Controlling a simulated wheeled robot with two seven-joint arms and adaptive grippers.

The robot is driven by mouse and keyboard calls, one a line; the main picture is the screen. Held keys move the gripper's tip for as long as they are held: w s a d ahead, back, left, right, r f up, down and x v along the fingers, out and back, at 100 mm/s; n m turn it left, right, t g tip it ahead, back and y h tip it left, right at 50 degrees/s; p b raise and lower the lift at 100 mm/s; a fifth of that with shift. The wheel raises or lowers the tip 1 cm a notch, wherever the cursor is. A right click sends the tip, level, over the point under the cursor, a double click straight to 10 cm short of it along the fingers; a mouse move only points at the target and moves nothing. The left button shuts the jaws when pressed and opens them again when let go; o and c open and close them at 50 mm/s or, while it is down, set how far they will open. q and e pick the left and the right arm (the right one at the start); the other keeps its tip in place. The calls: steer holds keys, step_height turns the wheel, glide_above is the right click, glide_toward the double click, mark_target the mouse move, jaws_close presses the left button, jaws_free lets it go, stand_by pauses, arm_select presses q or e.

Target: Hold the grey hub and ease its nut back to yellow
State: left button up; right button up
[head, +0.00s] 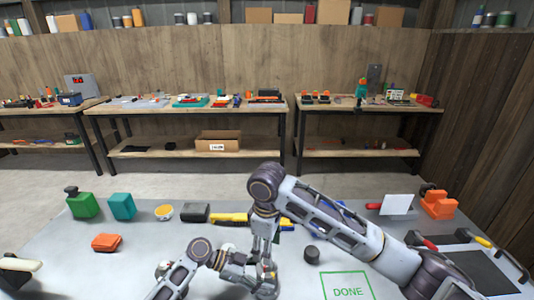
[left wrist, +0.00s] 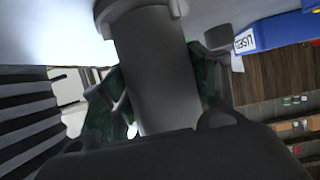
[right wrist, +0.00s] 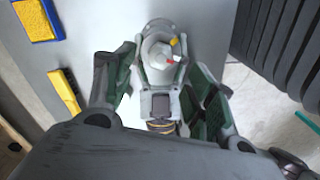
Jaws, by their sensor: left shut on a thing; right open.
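The grey hub (left wrist: 157,75) stands as a thick grey cylinder between the green-padded fingers of my left gripper (left wrist: 155,100), which is shut on it. In the right wrist view the hub's light grey round top with its nut (right wrist: 162,58) shows a small yellow mark and a red mark. My right gripper (right wrist: 162,75) is open, with one green-padded finger on each side of that top and gaps visible. In the head view both grippers meet low in the middle, and my right arm and the fingers mostly hide the hub. I cannot tell exactly how the nut lines up with the marks.
A green DONE square (head: 346,286) lies at the front. A blue bin (left wrist: 278,32) shows in the left wrist view.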

steer(key=shift+w+r, duration=0.35)
steer(key=shift+r, duration=0.2)
steer(key=shift+w+d+r+t+h, duration=0.85)
steer(key=shift+w+d+r, duration=0.8)
steer(key=shift+r, duration=0.65)
steer(key=s+a+f+n, duration=0.1)
steer(key=s+f+n+g+y, duration=0.1)
steer(key=s+a+f, duration=0.1)
steer(key=s+f, duration=0.1)
steer(key=shift+a+n+g+y, duration=0.25)
steer(key=shift+a+n+g, duration=0.1)
steer(key=shift+n, duration=0.05)
steer(key=shift+a+n, duration=0.3)
steer(key=shift+f, duration=0.2)
steer(key=shift+f, duration=3.7)
